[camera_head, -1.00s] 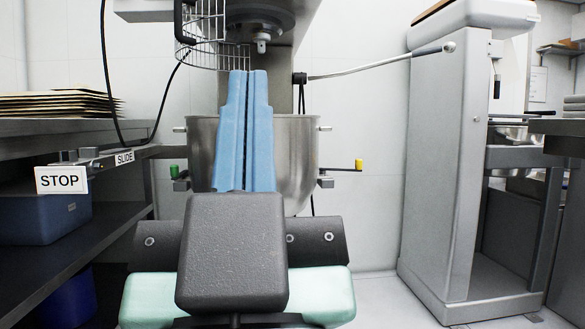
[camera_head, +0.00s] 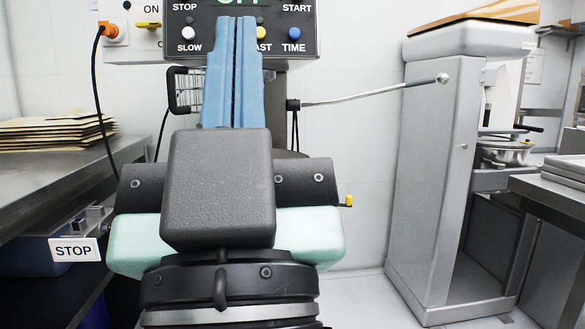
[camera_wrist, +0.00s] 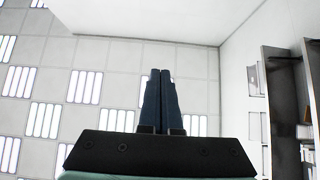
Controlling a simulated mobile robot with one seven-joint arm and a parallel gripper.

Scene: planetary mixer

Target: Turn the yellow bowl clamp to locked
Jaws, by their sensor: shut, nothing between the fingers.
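The yellow bowl clamp handle (camera_head: 348,200) shows in the head view just right of my dark wrist, at the end of a short stub. Most of its mount is hidden behind my wrist. The mixer bowl is hidden behind my arm. My gripper (camera_head: 236,22) has blue fingers pointing up, shut together and empty, in front of the mixer's control panel (camera_head: 178,48). It is well above and left of the yellow clamp, not touching it. In the wrist view, the gripper (camera_wrist: 161,74) points toward the tiled ceiling, and no clamp shows.
A long grey lever (camera_head: 375,93) sticks out to the right from the mixer. A tall grey machine (camera_head: 425,180) stands at the right. A steel table (camera_head: 60,175) with stacked sheets (camera_head: 55,133) is at the left, with a STOP sign (camera_head: 75,250) below it.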

